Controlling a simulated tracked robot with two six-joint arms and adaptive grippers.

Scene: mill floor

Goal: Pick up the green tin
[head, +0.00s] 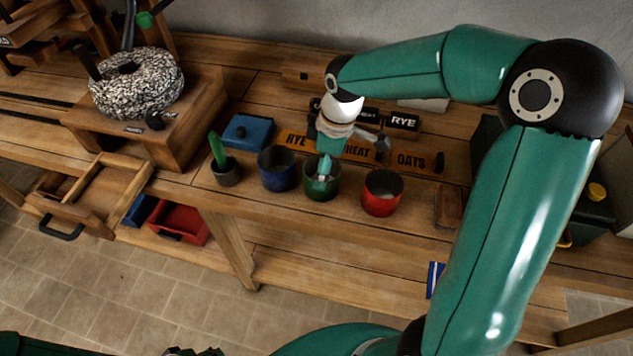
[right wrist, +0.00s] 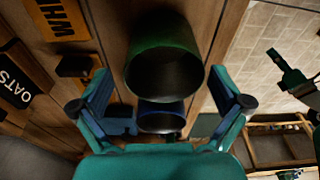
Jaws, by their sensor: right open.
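The green tin (head: 321,187) stands upright on the bench in a row of tins, between a blue tin (head: 277,169) and a red tin (head: 381,193). My right gripper (head: 345,153) is open, reaching down at the green tin, with one finger overlapping its mouth in the head view. In the right wrist view the green tin (right wrist: 163,62) shows its dark open mouth between the spread fingers, with the blue tin (right wrist: 160,117) beyond it. I cannot tell whether a finger touches the tin. My left gripper (head: 195,351) is barely visible at the bottom edge.
A dark pot with a green handle (head: 225,169) and a blue box (head: 248,132) stand left of the tins. A millstone (head: 137,85) sits at left above an open drawer (head: 100,190).

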